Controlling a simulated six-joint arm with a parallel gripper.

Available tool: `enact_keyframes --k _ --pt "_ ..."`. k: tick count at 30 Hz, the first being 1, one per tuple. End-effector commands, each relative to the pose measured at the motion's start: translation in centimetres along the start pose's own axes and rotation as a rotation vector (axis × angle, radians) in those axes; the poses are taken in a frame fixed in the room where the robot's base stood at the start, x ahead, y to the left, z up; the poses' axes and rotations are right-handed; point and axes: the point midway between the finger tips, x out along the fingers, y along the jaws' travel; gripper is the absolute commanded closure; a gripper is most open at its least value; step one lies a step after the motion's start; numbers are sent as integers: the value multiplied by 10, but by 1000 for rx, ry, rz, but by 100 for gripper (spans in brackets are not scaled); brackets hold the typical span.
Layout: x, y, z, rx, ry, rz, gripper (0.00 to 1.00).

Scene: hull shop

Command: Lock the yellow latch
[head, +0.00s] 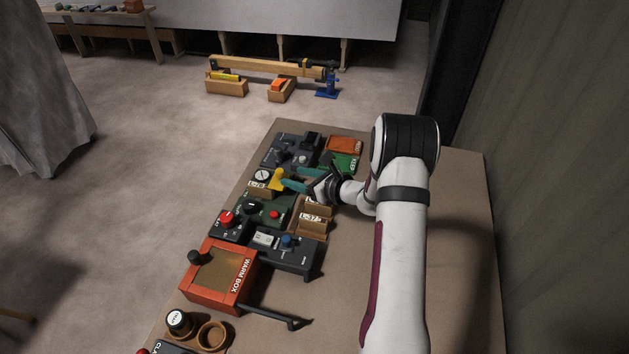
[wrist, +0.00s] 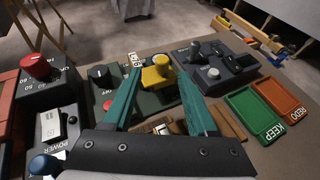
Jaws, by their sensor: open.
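The yellow latch (wrist: 158,73) has a rounded knob on top and stands among the control panels. It also shows in the head view (head: 277,178), left of my fingertips. My gripper (wrist: 160,90) is open, with its two teal fingers apart. In the wrist view the latch appears between the fingertips, and a little beyond them. I cannot tell whether either finger touches it. In the head view my gripper (head: 288,179) reaches in from the right, close to the latch.
Dark panels with a red knob (wrist: 36,67), a black knob (wrist: 100,75) and a power switch (wrist: 50,124) crowd the left. Green (wrist: 252,112) and orange (wrist: 280,97) trays lie right. The red warm box (head: 187,291) stands nearer on the table. The table's right side (head: 460,230) is bare.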

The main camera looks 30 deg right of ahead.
Motion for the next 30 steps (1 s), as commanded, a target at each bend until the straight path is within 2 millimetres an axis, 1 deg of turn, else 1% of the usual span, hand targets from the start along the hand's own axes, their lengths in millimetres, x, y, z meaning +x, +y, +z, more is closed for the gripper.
enact_keyframes --k 1,3,6,9,13,25,26,28,29,30 --pt "-17 -2 1 3 -1 -5 42" --pt "-38 -1 1 1 -1 -4 42" --pt "-61 0 0 2 0 -3 42" --pt "-75 0 0 1 0 0 42" --pt "-83 1 0 0 0 1 42" --pt "-82 2 1 -4 1 6 42" --pt "-82 6 4 -16 1 17 42" --pt "-80 30 20 -88 6 87 42" --pt "-80 48 31 -142 11 141 42" --pt "-82 80 48 -234 19 230 42"
